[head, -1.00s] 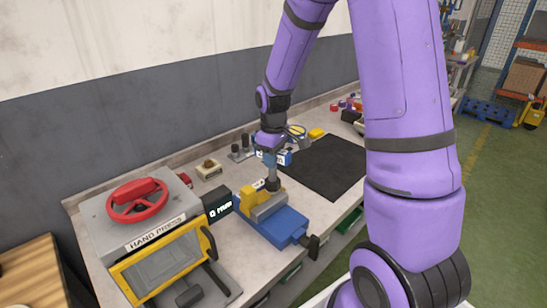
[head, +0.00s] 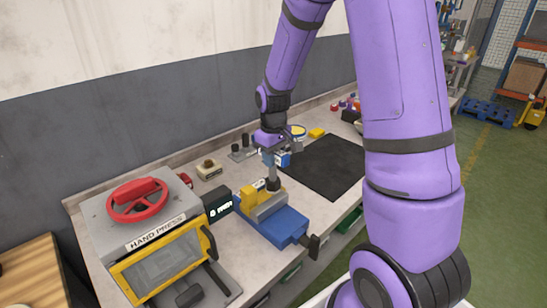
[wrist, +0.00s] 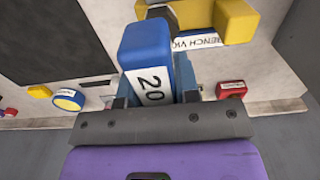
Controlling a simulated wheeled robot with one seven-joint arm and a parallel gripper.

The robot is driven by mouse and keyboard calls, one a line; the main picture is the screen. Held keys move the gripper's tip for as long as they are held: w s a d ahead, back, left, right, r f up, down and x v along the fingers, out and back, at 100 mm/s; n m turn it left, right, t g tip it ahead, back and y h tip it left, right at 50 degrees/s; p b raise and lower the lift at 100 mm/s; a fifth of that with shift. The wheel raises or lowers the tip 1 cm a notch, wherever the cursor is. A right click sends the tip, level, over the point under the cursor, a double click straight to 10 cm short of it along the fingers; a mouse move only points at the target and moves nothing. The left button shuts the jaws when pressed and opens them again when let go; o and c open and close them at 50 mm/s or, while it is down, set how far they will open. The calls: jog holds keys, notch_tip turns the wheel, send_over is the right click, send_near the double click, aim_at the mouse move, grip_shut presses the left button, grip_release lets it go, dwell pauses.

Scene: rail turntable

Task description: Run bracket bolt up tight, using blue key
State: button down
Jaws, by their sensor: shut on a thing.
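My gripper (head: 272,150) is shut on the blue key, above the vice. In the wrist view the blue key (wrist: 148,60) shows a blue block handle marked "20" between the fingers (wrist: 156,97). In the head view the key's blue handle (head: 284,159) shows beside the fingers, and its grey shaft (head: 272,175) runs down to a dark socket at the bracket. The yellow bracket (head: 249,194) sits at the jaws of the blue bench vice (head: 284,228). The bolt is hidden under the socket, so I cannot tell how it is seated.
A hand press (head: 150,230) with a red wheel stands left of the vice, with a black display box (head: 219,206) between. A dark mat (head: 325,165) lies to the right, mostly bare.

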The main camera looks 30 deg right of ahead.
jog(key=shift+m, duration=0.3)
jog(key=shift+m, duration=0.6)
jog(key=shift+m, duration=0.7)
jog(key=shift+a+m, duration=0.1)
jog(key=shift+m, duration=0.5)
